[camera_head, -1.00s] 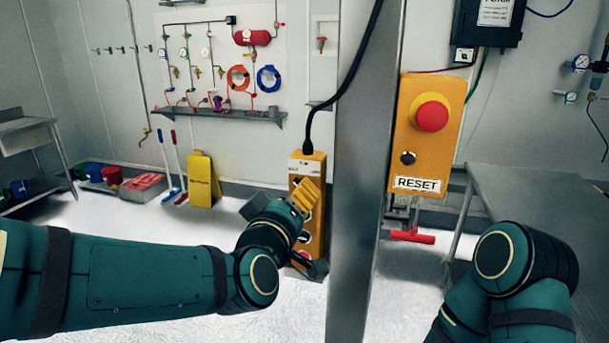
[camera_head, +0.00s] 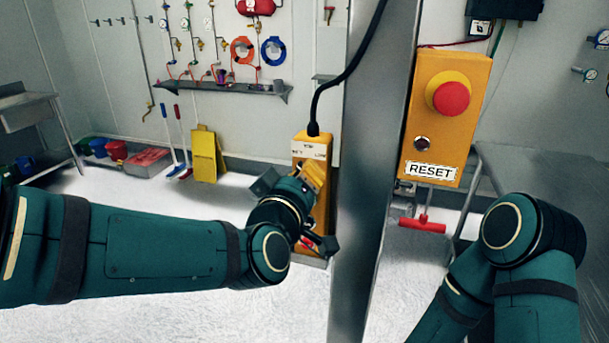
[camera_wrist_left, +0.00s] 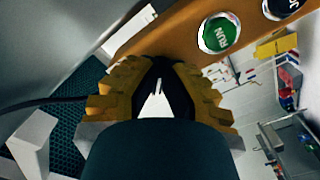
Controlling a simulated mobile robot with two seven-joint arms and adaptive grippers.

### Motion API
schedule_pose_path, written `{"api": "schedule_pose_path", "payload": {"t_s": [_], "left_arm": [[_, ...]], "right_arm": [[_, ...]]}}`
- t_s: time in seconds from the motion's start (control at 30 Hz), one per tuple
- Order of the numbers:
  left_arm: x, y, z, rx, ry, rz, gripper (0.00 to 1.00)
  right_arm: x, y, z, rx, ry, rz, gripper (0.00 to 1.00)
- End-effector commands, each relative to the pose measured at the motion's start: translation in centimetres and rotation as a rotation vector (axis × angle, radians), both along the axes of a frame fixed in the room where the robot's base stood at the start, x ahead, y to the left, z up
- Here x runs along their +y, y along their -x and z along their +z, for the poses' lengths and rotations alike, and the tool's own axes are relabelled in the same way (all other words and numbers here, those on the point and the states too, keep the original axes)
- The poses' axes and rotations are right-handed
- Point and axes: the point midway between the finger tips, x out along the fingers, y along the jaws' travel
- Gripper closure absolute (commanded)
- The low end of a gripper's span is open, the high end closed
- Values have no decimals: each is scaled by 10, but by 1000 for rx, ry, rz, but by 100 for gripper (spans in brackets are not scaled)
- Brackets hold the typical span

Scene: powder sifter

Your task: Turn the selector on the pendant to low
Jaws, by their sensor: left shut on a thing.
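The yellow pendant (camera_head: 313,142) hangs from a black cable beside the steel post. A white label at its top reads "LOW" on the right. My left gripper (camera_head: 314,180) is at the pendant's upper front and hides the selector in the head view. In the left wrist view the yellow-padded fingers (camera_wrist_left: 158,68) are closed in on the dark selector (camera_wrist_left: 157,92), which has a white pointer mark. The pendant's orange body (camera_wrist_left: 165,38) lies behind it, with a green RUN button (camera_wrist_left: 219,33) beside. The selector's exact setting cannot be told. My right gripper is out of view.
The steel post (camera_head: 368,190) stands just right of the pendant. A yellow box with a red emergency button (camera_head: 451,98) and a RESET label (camera_head: 431,170) is mounted beyond it. A steel table (camera_head: 520,175) is at right. The floor at left is open.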

Motion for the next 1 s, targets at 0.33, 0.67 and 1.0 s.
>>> {"api": "schedule_pose_path", "payload": {"t_s": [0.33,0.67,1.0], "left_arm": [[1,-1,0,-10,-30,1,100],[1,-1,0,-73,-223,3,100],[1,-1,1,-173,-528,3,100]], "right_arm": [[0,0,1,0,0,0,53],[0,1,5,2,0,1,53],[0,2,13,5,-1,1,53]]}}
